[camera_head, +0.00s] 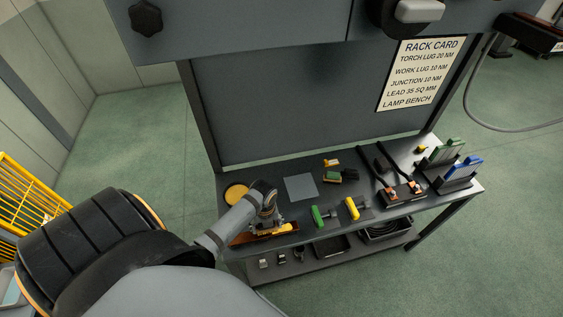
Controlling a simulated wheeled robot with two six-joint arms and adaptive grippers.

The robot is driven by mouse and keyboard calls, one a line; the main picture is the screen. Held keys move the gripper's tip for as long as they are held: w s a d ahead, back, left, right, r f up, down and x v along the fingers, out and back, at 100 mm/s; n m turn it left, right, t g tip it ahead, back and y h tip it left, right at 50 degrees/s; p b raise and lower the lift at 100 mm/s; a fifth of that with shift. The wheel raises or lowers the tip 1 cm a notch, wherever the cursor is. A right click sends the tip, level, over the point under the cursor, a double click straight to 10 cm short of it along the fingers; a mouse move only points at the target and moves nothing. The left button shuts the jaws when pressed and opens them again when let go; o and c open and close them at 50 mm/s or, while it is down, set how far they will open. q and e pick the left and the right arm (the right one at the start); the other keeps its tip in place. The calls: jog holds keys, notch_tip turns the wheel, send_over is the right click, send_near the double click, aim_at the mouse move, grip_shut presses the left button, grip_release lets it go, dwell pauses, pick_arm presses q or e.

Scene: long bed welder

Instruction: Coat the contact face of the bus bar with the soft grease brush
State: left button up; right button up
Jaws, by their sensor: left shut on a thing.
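The bench top (225,181) stands under a dark panel. A copper-brown bar (243,239), which looks like the bus bar, lies along its front left edge. My left gripper (267,222) is directly over this bar, pointing down. It is shut on a small yellowish thing, likely the grease brush, mostly hidden by the fingers. I cannot tell whether the brush touches the bar. A round tin with a yellow-orange top (236,192), perhaps the grease, stands just behind my left gripper. My right gripper is not in view.
A grey square (301,187) lies bare mid-bench. Green-handled (322,217) and yellow-handled (352,209) tools lie at the front. Brush-like blocks (334,176) lie behind. Dark long-handled tools (385,166) and green and blue items in racks (455,176) fill the right. A lower shelf (325,258) holds trays.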

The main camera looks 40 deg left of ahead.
pick_arm(q)
jog(key=shift+r, duration=0.2)
jog(key=shift+r, duration=2)
